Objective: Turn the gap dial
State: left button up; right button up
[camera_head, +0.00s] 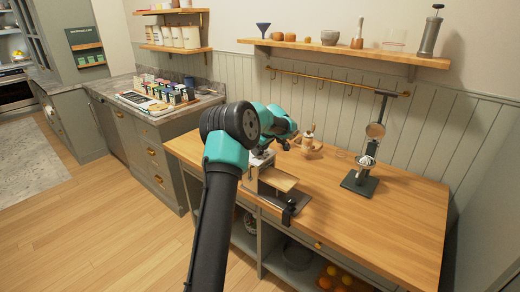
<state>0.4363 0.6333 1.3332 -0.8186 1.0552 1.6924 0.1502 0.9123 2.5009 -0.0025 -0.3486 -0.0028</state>
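A small metal machine (254,178) with a wooden board on top stands at the left front of the wooden worktop. A dark clamp (290,209) shows at its front, by the worktop's edge. I cannot make out the gap dial; it is too small or hidden behind my arm. My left arm, teal and black, rises from the bottom and bends over to the machine's back. My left gripper (284,144) is by the machine's far top side. Its fingers are small and partly hidden, so I cannot tell whether they touch it. My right gripper is not in view.
A lever citrus press (362,183) stands on the right half of the worktop (385,220). Wooden items (307,139) stand behind the machine. A wall rail and shelf (345,49) hang above. The worktop's right and front areas are clear.

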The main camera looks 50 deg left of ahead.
pick_arm(q)
jog(key=shift+o, duration=0.8)
jog(key=shift+r, duration=0.1)
jog(key=v, duration=1.7)
jog(key=shift+r, duration=0.1)
